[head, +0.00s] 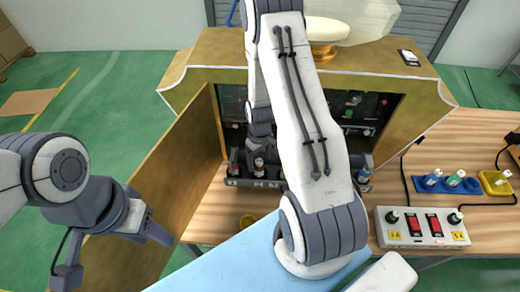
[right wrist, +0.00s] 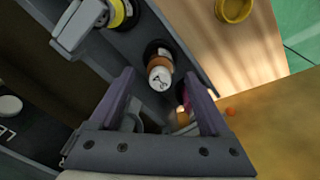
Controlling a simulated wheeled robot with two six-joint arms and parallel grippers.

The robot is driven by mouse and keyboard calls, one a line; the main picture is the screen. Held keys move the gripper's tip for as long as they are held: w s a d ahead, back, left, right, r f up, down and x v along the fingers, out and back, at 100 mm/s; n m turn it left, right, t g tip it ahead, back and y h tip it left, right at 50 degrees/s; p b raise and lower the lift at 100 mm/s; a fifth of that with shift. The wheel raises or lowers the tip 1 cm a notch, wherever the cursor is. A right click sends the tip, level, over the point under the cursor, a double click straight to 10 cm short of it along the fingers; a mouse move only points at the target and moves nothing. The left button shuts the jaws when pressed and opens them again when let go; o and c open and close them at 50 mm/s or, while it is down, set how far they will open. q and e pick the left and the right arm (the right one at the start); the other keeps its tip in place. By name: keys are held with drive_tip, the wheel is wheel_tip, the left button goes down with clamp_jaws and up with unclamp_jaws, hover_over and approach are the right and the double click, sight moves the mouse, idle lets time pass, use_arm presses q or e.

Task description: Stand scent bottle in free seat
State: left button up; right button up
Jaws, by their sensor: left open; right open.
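A dark grey rack (head: 243,183) stands at the front of the open cabinet, with small bottles in it. In the right wrist view, a scent bottle (right wrist: 160,74) with an orange-brown body and pale top stands in the rack, just ahead of and between my fingertips. It also shows in the head view (head: 259,165). My right gripper (right wrist: 160,78) is open around the line of this bottle; contact cannot be told. My left gripper (head: 155,228) is open and empty, left of the cabinet door. A blue seat tray (head: 474,186) at the right holds bottles.
The open cabinet door (head: 178,165) stands between my left gripper and the rack. A yellow tray (head: 490,184), a control box (head: 425,238) with red switches and cables lie at the right. A yellow round dish (right wrist: 233,9) sits before the rack. My right arm hides the rack's middle.

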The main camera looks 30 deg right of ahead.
wheel_tip(320, 180, up, 6)
drive_tip(key=shift+r+b, duration=0.1)
drive_tip(key=shift+b, duration=0.45)
drive_tip(key=shift+a+r, duration=0.1)
drive_tip(key=shift+r, duration=0.7)
drive_tip(key=s+a+r+n, duration=0.35)
drive_tip(key=a+r, duration=0.65)
drive_tip(key=a, duration=0.5)
drive_tip(key=s+a+r, duration=0.2)
drive_tip(key=s+a, duration=0.1)
drive_tip(key=s, duration=0.2)
drive_tip(key=s+a+r+n, duration=0.1)
drive_tip(key=s+a+r, duration=0.2)
drive_tip(key=s, duration=0.2)
drive_tip(key=s+a+r+n+y, duration=0.1)
drive_tip(key=s+a+r, duration=0.1)
drive_tip(key=s, duration=0.4)
drive_tip(key=shift+a+r, duration=0.4)
drive_tip(key=shift+a, duration=0.3)
